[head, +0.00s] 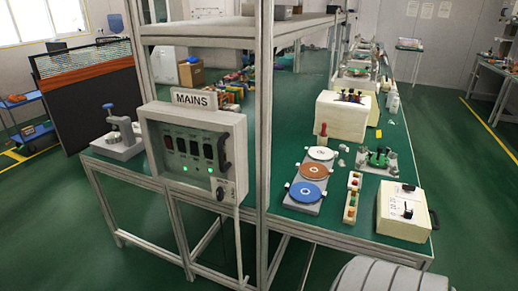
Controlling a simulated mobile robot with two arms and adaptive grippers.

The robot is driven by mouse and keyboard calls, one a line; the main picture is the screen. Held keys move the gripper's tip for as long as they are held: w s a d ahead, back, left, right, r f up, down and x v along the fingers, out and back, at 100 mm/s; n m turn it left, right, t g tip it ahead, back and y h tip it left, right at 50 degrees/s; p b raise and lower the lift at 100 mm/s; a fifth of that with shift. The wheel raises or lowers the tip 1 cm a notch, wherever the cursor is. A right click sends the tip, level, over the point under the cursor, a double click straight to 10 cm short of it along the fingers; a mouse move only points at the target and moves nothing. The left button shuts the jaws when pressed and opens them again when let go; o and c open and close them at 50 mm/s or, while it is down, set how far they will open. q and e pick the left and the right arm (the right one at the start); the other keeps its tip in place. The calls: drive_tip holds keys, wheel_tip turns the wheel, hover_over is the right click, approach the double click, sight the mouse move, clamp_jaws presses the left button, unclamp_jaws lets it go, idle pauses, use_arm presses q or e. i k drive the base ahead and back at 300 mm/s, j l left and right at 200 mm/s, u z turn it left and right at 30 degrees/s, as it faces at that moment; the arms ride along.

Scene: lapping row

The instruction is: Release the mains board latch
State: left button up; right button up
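The mains board (190,127) is a grey box fixed to the metal frame of the bench, left of the middle in the head view. A white sign reading MAINS (194,99) sits on its top. Its recessed face shows a row of dark switches (188,147) and lit green lamps (211,170). A black curved handle (225,152) stands at the right of the face. A small dark and metal fitting (224,190), perhaps the latch, is at the lower right; its state is too small to tell. Neither of my grippers is in view.
An upright post (264,120) stands just right of the board, and a shelf (235,30) runs above it. A pale cable (239,245) hangs below. The green bench (375,238) at right carries coloured discs and boxes. Green floor at the front left is clear.

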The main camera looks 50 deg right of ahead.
sight(220, 192)
drive_tip(key=z, duration=1.4)
